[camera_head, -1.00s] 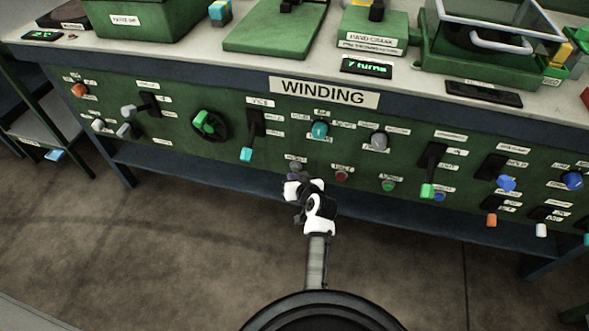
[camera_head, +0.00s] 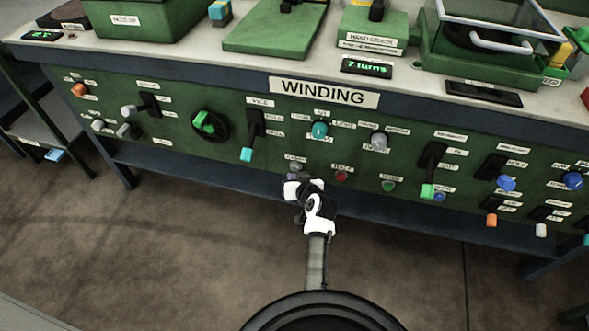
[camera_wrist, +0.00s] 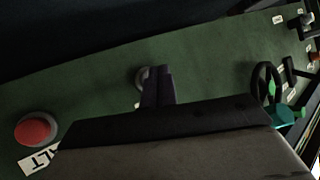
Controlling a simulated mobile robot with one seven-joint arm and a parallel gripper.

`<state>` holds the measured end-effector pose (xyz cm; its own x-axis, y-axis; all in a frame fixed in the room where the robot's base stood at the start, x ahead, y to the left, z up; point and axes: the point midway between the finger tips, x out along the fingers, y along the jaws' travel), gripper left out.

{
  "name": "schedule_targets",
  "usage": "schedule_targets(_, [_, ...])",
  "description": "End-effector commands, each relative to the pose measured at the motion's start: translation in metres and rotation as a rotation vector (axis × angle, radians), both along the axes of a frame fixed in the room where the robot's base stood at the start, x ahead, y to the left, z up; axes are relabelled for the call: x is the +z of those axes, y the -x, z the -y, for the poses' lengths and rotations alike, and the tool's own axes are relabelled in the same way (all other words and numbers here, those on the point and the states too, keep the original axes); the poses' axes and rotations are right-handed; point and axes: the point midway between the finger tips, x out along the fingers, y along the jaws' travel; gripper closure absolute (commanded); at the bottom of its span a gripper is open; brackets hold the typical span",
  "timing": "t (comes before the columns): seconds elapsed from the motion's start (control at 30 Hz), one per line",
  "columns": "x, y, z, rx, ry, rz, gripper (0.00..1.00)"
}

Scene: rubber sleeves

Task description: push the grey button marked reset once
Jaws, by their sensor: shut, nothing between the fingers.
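In the wrist view the grey button (camera_wrist: 141,78) is partly hidden behind my fingers. My gripper (camera_head: 292,177) is shut and empty, right in front of and slightly below the button in the head view. In the wrist view my shut fingertips (camera_wrist: 155,72) overlap the button's right side. I cannot tell whether they touch it.
A red button (camera_head: 341,175) is close on the right, and a green button (camera_head: 388,186) beyond it. The wrist view also shows a red button (camera_wrist: 36,129) with a label. A lever with a teal tip (camera_head: 246,154) hangs to the left. Floor below the panel is clear.

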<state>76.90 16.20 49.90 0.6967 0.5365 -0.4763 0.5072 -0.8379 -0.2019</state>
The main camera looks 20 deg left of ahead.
Motion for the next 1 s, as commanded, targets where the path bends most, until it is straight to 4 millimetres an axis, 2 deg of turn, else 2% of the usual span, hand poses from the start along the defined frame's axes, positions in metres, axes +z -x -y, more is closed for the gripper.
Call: schedule_targets(1.0, [-0.0001, -0.0086, -0.0001, 0.0, 0.0, 0.0, 1.0])
